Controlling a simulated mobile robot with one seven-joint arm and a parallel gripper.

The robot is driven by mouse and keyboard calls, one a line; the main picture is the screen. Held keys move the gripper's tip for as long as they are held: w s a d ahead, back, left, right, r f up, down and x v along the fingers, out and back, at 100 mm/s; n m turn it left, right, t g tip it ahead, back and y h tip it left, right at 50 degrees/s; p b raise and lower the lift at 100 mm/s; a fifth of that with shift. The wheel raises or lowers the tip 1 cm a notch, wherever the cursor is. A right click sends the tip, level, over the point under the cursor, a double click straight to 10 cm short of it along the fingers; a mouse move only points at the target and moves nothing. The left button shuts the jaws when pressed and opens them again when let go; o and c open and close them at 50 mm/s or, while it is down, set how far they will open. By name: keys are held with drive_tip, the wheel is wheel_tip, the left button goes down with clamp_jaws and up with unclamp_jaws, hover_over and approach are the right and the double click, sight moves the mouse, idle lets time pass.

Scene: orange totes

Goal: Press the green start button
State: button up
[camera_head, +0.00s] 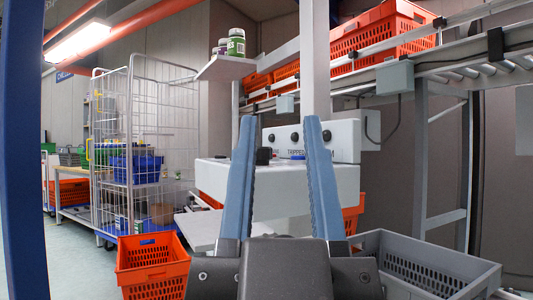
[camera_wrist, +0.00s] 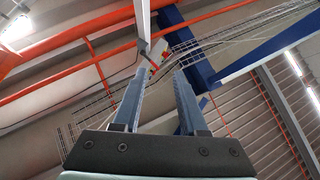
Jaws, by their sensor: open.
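My gripper (camera_head: 280,122) stands upright in the middle of the head view, its two blue-grey fingers apart with nothing between them. In the wrist view my gripper (camera_wrist: 160,75) points up at the ceiling beams, and no button shows there. Behind the fingers is a white control box (camera_head: 345,138) with several dark round controls and a partly hidden label reading "TRIPPED". A white block (camera_head: 215,178) in front of it carries a black knob or button (camera_head: 263,155). I cannot make out a green button; the fingers cover part of the panel.
An orange crate (camera_head: 152,265) stands low at the left and a grey tote (camera_head: 420,268) low at the right. A conveyor (camera_head: 480,72) with orange totes (camera_head: 385,35) runs above. Green-labelled jars (camera_head: 236,43) sit on a shelf. A wire cage trolley (camera_head: 175,110) stands at the left.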

clamp_jaws()
idle(1.3)
